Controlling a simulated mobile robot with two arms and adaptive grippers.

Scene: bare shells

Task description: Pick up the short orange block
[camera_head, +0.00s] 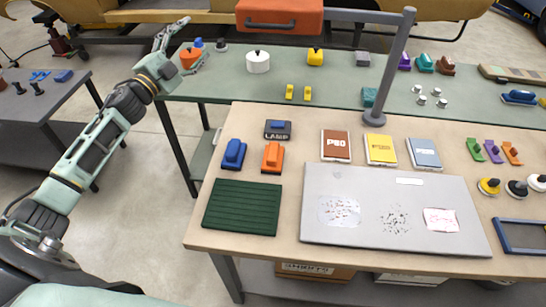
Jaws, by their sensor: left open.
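An orange block (272,157) stands on the near wooden table, just right of a similar blue block (234,154) and below a dark block marked LAMP (278,130). It is low and has a raised part on top. My left gripper (194,41) is open, its fingers spread, up at the left end of the far green-topped bench. It is well away from the orange block, up and to the left of it. A round orange pot (188,58) shows close by its fingers; I cannot tell if they touch. My right gripper is not in view.
A green ribbed mat (242,208) lies below the blocks. A large grey board (390,181) and three small boxes lie to the right. A grey post (388,70) rises behind. A white pot (258,62) stands on the far bench (222,86). Floor separates a left side table (45,105).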

